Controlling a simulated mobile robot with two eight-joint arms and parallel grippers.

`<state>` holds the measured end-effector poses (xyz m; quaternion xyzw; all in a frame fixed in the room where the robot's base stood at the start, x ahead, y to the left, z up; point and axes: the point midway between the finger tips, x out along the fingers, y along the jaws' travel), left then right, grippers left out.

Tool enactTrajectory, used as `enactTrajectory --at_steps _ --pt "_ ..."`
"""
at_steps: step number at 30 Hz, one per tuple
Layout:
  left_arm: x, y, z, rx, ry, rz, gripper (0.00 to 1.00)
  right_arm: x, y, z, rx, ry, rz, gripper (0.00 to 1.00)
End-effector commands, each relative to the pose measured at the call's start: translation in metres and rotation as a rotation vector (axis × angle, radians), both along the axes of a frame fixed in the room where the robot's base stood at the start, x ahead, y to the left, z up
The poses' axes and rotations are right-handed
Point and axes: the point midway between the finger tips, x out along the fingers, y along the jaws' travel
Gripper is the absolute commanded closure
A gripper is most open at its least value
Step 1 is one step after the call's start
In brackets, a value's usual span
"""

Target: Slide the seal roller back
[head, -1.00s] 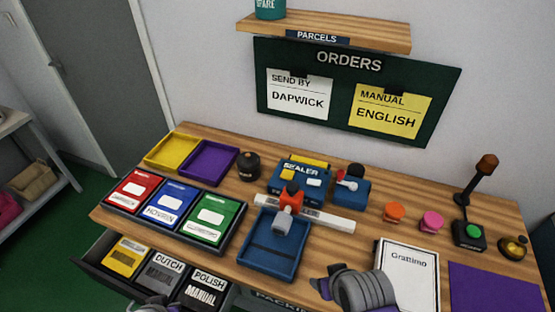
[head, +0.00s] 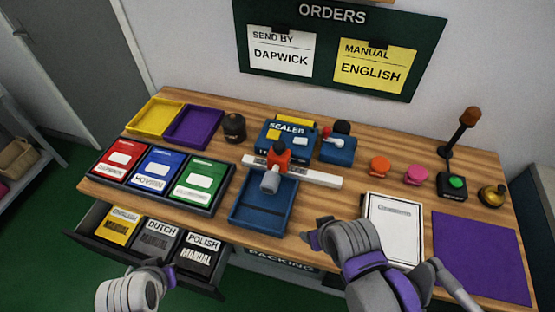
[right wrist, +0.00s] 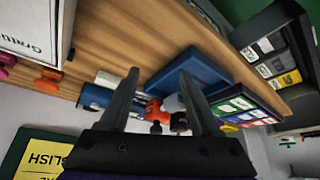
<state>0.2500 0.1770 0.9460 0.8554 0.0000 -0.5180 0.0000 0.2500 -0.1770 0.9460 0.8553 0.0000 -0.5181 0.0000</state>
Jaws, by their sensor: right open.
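The seal roller (head: 277,157), an orange-red block with a grey cylinder in front, sits at the white rail (head: 318,178). Its cylinder hangs over the back of the blue tray (head: 262,205). The blue sealer (head: 286,140) stands behind the rail. My right gripper (head: 310,238) is in front of the tray's right side, apart from the roller. In the right wrist view the right gripper (right wrist: 158,82) has its fingers spread, with the orange roller (right wrist: 155,110) visible beyond and between them. My left gripper (head: 170,277) is low at the front; its fingers are unclear.
Red, blue and green booklets stand in a holder (head: 210,210) left of the tray. An open drawer (head: 100,232) with manuals juts out below. A white box (head: 393,228) and a purple mat (head: 480,255) lie to the right. A blue device with a red-tipped lever (head: 337,150) stands beside the sealer.

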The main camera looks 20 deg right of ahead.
Motion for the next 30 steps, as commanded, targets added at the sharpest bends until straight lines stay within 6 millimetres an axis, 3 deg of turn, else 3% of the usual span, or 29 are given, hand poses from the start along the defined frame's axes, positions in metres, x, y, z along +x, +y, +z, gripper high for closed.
enactTrajectory --at_steps 9,13,16,20,24,30 --pt "0.0 0.0 0.0 0.0 0.0 0.0 1.0 0.0 0.0 0.0 0.0 0.0 0.0 0.36" --pt "0.0 0.0 0.0 0.0 0.0 0.0 1.0 0.004 0.001 0.003 -0.002 0.004 0.015 0.58" --pt "-0.001 0.0 -0.002 0.0 0.001 0.0 1.0 0.018 0.007 0.012 -0.011 0.021 0.073 0.76" --pt "-0.002 0.0 -0.005 0.0 0.004 0.0 1.0 0.057 0.021 0.033 -0.034 0.062 0.233 0.99" --pt "-0.003 0.0 -0.009 0.0 0.006 0.0 1.0 0.109 0.041 0.05 -0.054 0.102 0.453 1.0" --pt "-0.005 0.0 -0.014 0.0 0.009 0.0 1.0 0.178 0.073 0.057 -0.066 0.127 0.762 1.0"
